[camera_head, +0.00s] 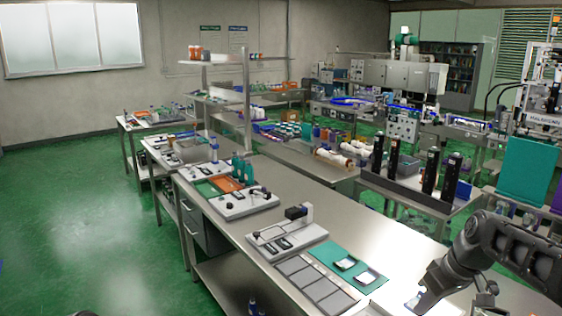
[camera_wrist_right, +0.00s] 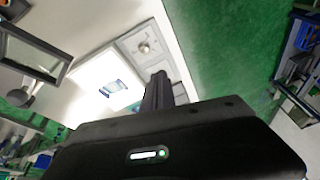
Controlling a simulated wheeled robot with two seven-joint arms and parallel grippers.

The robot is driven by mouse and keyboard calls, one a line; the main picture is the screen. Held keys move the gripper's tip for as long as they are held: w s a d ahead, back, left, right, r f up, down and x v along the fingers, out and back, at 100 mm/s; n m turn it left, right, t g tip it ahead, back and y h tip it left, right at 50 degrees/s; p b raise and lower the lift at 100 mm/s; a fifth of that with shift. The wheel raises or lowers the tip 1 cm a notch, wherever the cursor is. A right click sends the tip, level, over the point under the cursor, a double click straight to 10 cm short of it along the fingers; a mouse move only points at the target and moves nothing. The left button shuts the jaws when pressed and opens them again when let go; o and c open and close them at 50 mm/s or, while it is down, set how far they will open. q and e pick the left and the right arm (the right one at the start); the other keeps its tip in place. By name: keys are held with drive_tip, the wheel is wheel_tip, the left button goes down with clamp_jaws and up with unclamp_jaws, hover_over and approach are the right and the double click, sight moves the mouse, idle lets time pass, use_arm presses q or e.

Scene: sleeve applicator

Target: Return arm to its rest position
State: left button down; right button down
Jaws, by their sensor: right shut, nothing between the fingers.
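My right arm comes in from the lower right in the head view, and its dark gripper (camera_head: 424,298) points down over the near right end of the steel workbench (camera_head: 350,215). In the right wrist view the dark fingers (camera_wrist_right: 158,88) are together with nothing between them. Below and beyond them lies a white surface with a small blue-marked patch (camera_wrist_right: 116,88) and a round metal knob (camera_wrist_right: 145,47). Whether the fingers touch anything below cannot be told.
A green mat (camera_head: 348,256) with two small white trays lies beside grey panels (camera_head: 315,280) on the bench. A white device with a black block (camera_head: 296,213) stands behind them. Several dark cylinders (camera_head: 432,170) stand on the table beyond. Green floor is open at left.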

drive_tip(key=s+a+f+m+b, duration=0.1)
drive_tip(key=a+f, duration=0.3)
drive_tip(key=f, duration=0.5)
drive_tip(key=s+a+f+g+y+b, duration=0.15)
drive_tip(key=a+f, duration=0.35)
drive_tip(key=f, duration=0.5)
drive_tip(key=s+a+f+m+b, duration=0.15)
drive_tip(key=a+f, duration=0.25)
drive_tip(key=f, duration=0.5)
drive_tip(key=s+a+f+m+b, duration=0.1)
drive_tip(key=s+a+f, duration=0.5)
drive_tip(key=s+f, duration=0.3)
drive_tip(key=s+a+f+m+b, duration=0.2)
drive_tip(key=s+a+f, duration=0.4)
drive_tip(key=s+f, duration=0.3)
drive_tip(key=s+g, duration=0.1)
drive_tip(key=s, duration=0.3)
drive_tip(key=shift+s+f+b, duration=0.3)
drive_tip(key=shift+s, duration=0.05)
